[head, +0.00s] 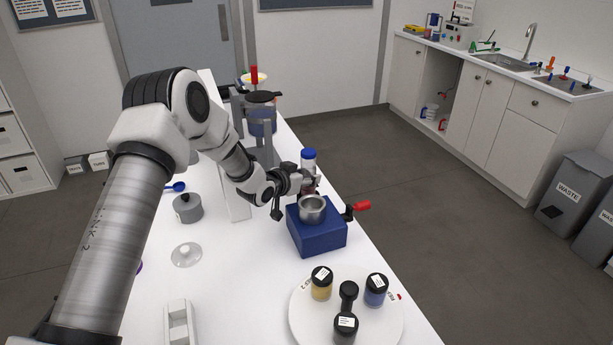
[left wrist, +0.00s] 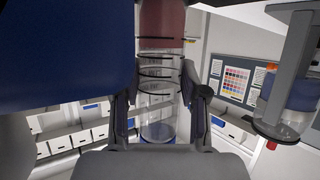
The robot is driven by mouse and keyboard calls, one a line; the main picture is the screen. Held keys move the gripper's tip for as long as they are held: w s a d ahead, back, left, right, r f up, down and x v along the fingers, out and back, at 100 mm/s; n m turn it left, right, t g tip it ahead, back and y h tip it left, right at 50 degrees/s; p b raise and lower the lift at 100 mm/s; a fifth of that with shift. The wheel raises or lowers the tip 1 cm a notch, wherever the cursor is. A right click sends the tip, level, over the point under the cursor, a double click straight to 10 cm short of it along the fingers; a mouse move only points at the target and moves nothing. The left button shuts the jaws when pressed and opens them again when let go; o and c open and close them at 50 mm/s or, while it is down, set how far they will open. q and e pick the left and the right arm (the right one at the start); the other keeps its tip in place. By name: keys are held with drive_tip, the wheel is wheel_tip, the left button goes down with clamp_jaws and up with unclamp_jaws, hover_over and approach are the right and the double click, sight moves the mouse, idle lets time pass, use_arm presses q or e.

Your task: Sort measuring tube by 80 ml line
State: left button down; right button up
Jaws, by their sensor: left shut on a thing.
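The measuring tube (head: 309,161) is clear with a blue cap, and dark red content shows lower down. My left gripper (head: 305,188) is shut around it, just behind a blue box with a metal cup. In the left wrist view the tube (left wrist: 158,98) stands between my two fingers (left wrist: 158,112). Dark rings mark its wall, the red content is at the picture's top and the blue cap at the bottom. I cannot read which ring is the 80 ml line, nor tell whether the tube's base touches anything. My right gripper is not in view.
The blue box (head: 318,236) with a red-handled crank stands close in front of the tube. A round white tray (head: 298,319) holds dark-lidded jars. A grey pot (head: 187,208) and a glass lid (head: 186,255) lie left. A grey stand (head: 268,135) rises behind.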

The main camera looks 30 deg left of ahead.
use_arm(q)
drive_tip(key=shift+f+b, duration=0.75)
drive_tip(key=shift+f, duration=0.4)
drive_tip(key=c, duration=0.5)
unclamp_jaws()
drive_tip(key=shift+c, duration=0.2)
drive_tip(key=shift+r, duration=0.1)
drive_tip(key=v, duration=1.2)
